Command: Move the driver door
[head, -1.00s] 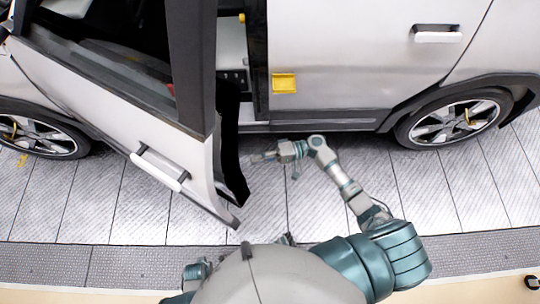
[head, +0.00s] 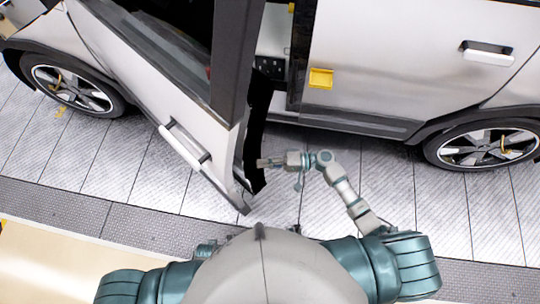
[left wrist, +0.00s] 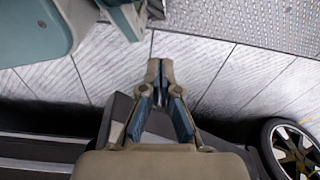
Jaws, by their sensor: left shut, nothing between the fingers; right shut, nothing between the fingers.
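The driver door (head: 165,100) of the silver car stands open in the head view, swung out from the body toward me. Its white and black handle (head: 184,146) is on the outer face. My right gripper (head: 264,162) is shut and empty, at the door's dark inner edge on the opening side. I cannot tell whether it touches the door. My left gripper (left wrist: 158,66) is shut and empty in the left wrist view, over the floor. The left gripper is hidden in the head view, where only my left upper arm shows.
The car's rear door (head: 395,65) is closed, with a yellow block (head: 320,78) near its front edge. The front wheel (head: 72,90) and rear wheel (head: 488,146) flank the door. The tiled floor (head: 330,215) between me and the car is clear.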

